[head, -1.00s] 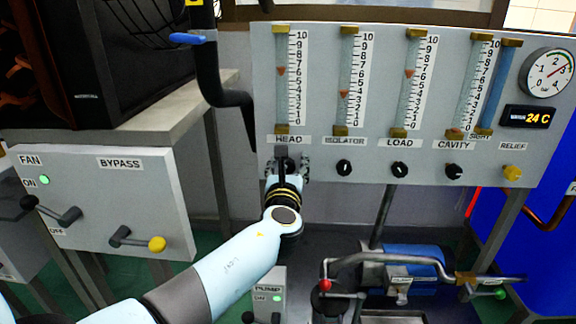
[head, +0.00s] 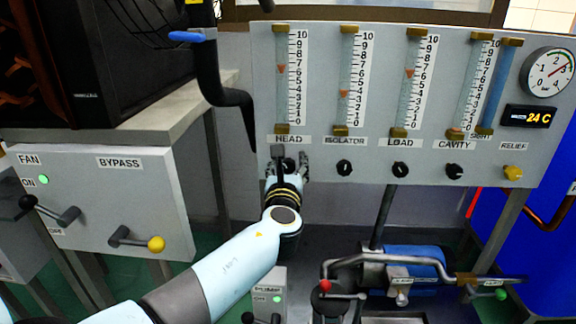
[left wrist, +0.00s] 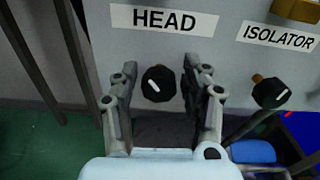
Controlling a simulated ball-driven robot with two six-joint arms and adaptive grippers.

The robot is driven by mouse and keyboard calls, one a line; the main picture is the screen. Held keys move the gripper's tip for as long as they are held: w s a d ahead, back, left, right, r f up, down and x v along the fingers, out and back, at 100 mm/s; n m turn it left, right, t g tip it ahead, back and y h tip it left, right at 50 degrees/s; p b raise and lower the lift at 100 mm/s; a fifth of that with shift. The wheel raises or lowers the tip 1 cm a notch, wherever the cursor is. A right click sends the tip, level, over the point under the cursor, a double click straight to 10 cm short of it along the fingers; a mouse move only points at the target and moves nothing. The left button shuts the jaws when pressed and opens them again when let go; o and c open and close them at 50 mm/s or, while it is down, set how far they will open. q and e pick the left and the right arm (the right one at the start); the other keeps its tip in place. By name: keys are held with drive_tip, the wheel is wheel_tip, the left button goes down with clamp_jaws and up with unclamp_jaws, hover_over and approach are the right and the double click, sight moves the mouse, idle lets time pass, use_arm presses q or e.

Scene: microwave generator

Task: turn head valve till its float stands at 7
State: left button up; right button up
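The HEAD valve is a black knob with a white pointer mark (left wrist: 158,84), below its HEAD label; in the head view it is largely hidden by my gripper (head: 288,168). The mark is tilted, from upper left to lower right. My left gripper (left wrist: 160,100) is open, with one finger on each side of the knob and a visible gap to each. The HEAD tube's orange float (head: 281,68) stands between about 6 and 7 on its scale (head: 298,80). My right gripper is not in view.
To the right on the same panel are the ISOLATOR knob (head: 344,168), LOAD knob (head: 400,169), CAVITY knob (head: 454,171) and yellow RELIEF knob (head: 512,172). A black hooked pipe (head: 235,100) hangs left of the tubes. The pump (head: 410,262) stands below.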

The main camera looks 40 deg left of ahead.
use_arm(q)
drive_tip(key=shift+o, duration=0.3)
drive_tip(key=shift+s, duration=0.1)
drive_tip(key=shift+s+d, duration=0.25)
drive_tip(key=shift+s, duration=0.05)
drive_tip(key=v, duration=1.1)
drive_tip(key=shift+d, duration=0.1)
